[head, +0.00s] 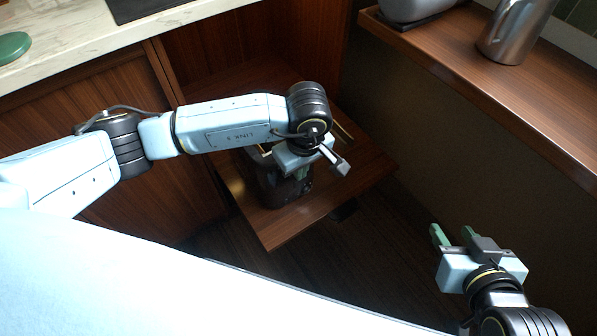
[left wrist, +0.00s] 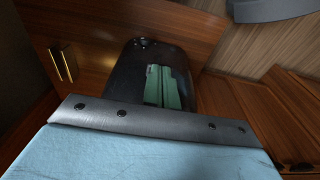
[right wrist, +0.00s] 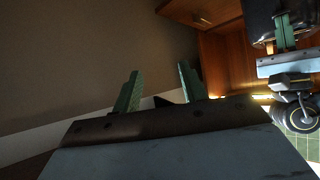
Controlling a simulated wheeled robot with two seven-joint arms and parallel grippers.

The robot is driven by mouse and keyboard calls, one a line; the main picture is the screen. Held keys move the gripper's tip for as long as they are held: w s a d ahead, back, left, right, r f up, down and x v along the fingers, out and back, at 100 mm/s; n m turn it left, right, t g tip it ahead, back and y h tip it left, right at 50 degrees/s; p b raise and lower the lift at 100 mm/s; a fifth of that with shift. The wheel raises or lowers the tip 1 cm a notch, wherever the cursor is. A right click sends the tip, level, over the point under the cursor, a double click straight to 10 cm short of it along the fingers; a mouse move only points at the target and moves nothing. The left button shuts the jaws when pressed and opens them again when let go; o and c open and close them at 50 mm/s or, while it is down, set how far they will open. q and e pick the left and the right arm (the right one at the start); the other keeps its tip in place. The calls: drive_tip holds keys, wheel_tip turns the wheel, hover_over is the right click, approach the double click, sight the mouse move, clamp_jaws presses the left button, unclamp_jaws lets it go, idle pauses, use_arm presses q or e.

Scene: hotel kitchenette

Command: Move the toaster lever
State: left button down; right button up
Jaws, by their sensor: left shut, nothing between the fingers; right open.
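The dark toaster (head: 270,190) stands on a low wooden shelf, partly hidden under my left arm in the head view. In the left wrist view its dark, glossy body (left wrist: 122,75) is right behind the fingers. My left gripper (head: 301,172) is shut and empty, with its green fingers together at the toaster's side; they also show in the left wrist view (left wrist: 166,88). I cannot tell whether they touch it. I cannot make out the lever. My right gripper (head: 454,236) is open and empty, low at the right, well apart from the toaster; its fingers show in the right wrist view (right wrist: 158,88).
The wooden shelf (head: 275,230) has bare room in front of the toaster. Wooden cabinets and a marble counter (head: 75,35) are at the left. A wooden ledge (head: 455,50) at the right holds a metal pitcher (head: 512,30) and a grey appliance (head: 415,8).

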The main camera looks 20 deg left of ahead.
use_arm(q)
wheel_tip(320, 180, down, 2)
drive_tip(key=shift+f+b, duration=0.25)
drive_tip(key=shift+b, duration=0.7)
drive_tip(key=shift+s+d+f+b, duration=0.3)
drive_tip(key=shift+s+d+f, duration=0.2)
drive_tip(key=shift+d, duration=0.1)
drive_tip(key=shift+s+d+f+b, duration=0.25)
drive_tip(key=shift+s+d+f, duration=0.2)
drive_tip(key=shift+d, duration=0.15)
use_arm(e)
drive_tip(key=w+a+r+t+y, duration=0.1)
drive_tip(key=r+t+y, duration=0.1)
drive_tip(key=r+t, duration=0.3)
drive_tip(key=w+a+r+t+y, duration=0.1)
drive_tip(key=r+t, duration=0.4)
drive_tip(key=r, duration=0.6)
drive_tip(key=shift+w+a+t+y, duration=0.15)
drive_tip(key=shift+a+t+y, duration=0.25)
drive_tip(key=shift+a, duration=0.3)
drive_tip(key=shift+f, duration=0.15)
